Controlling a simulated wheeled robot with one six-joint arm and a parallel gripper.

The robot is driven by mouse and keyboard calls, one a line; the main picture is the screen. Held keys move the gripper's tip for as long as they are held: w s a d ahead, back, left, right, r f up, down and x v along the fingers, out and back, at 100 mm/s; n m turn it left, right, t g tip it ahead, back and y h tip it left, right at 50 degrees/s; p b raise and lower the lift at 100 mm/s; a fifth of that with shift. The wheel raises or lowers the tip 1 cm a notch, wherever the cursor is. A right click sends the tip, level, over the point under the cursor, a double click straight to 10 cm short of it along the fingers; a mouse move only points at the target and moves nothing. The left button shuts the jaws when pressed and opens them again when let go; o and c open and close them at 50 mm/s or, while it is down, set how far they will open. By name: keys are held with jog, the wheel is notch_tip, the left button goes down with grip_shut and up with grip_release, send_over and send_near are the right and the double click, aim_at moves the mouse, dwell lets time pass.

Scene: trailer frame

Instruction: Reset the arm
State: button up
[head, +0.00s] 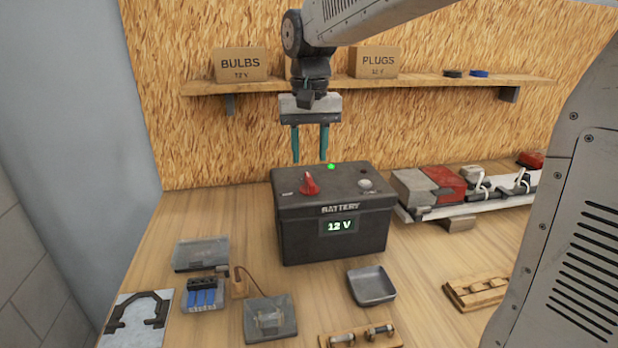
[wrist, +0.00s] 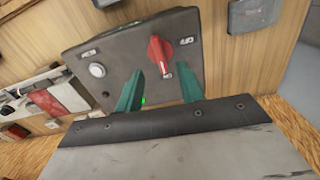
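My gripper (head: 310,157) hangs pointing down above the back part of the battery box. Its two teal fingers are apart with nothing between them; they also show in the wrist view (wrist: 160,85). The black battery box (head: 290,232) stands on the bench with a "12 V" display (head: 341,226) on its front. Its top has a red knob (head: 310,184), a pale round button (head: 366,184) and a lit green lamp (head: 331,167). The red knob (wrist: 160,54) lies just beyond the fingertips in the wrist view.
A shelf (head: 420,85) behind holds a BULBS box (head: 241,64) and a PLUGS box (head: 373,62). A trailer frame (head: 470,205) with red lamps lies right. An empty grey tray (head: 371,286), a fuse holder (head: 203,296) and wooden blocks (head: 478,291) stand in front.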

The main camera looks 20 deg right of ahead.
jog(key=shift+r, duration=0.1)
dwell(0.4)
jog(key=shift+s+d+f+n, duration=0.1)
jog(key=shift+s+f+n, duration=0.4)
jog(key=shift+s+f, duration=0.7)
jog(key=s+d+f+n, duration=0.1)
jog(key=s+f, duration=0.1)
jog(key=s, duration=1)
jog(key=s+d+f+t, duration=0.1)
jog(key=s+f, duration=0.2)
jog(key=s, duration=0.9)
jog(key=shift+s+d+n, duration=0.25)
jog(key=shift+d+n, duration=0.1)
jog(key=shift+n, duration=0.05)
jog(key=shift+f, duration=0.1)
